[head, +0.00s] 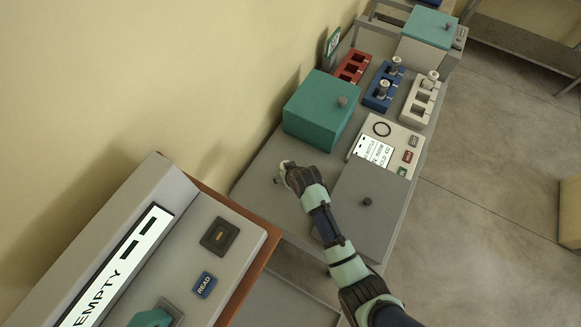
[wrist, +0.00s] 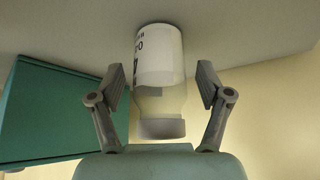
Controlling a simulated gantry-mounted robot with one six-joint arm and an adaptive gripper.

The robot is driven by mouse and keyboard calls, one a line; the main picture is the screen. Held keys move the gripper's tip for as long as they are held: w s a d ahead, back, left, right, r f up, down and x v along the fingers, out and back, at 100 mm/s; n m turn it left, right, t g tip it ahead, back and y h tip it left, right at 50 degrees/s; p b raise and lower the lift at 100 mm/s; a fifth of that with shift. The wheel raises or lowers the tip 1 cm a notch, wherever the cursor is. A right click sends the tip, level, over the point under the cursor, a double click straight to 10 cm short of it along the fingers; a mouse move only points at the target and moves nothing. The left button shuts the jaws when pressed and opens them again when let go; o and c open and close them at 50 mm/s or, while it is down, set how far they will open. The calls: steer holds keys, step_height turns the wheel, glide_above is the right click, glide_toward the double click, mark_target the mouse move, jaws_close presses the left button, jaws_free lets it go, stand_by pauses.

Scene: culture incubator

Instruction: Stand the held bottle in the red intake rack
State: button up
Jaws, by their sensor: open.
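A white-labelled bottle (wrist: 160,55) with a grey cap is between the fingers of my gripper (wrist: 161,82) in the wrist view, where the picture looks upside down. Its base appears to rest on the grey bench, and gaps show between both fingers and the bottle. My gripper is open. In the head view my gripper (head: 287,176) is low over the bench, in front of the teal box, and largely hides the bottle. The red intake rack (head: 352,66) stands at the back by the wall, with no bottle visible in it.
A teal box (head: 318,112) stands between my gripper and the red rack. A blue rack (head: 377,102) holds two bottles, and a white rack (head: 420,106) holds one. A panel with a display (head: 382,143) and a grey lidded block (head: 362,215) lie to the right.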

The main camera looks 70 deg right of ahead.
steer(key=p+v, duration=0.2)
steer(key=v, duration=0.8)
steer(key=shift+s+a+r, duration=0.15)
steer(key=shift+s+r, duration=0.1)
steer(key=shift+r, duration=0.05)
steer(key=shift+c, duration=0.3)
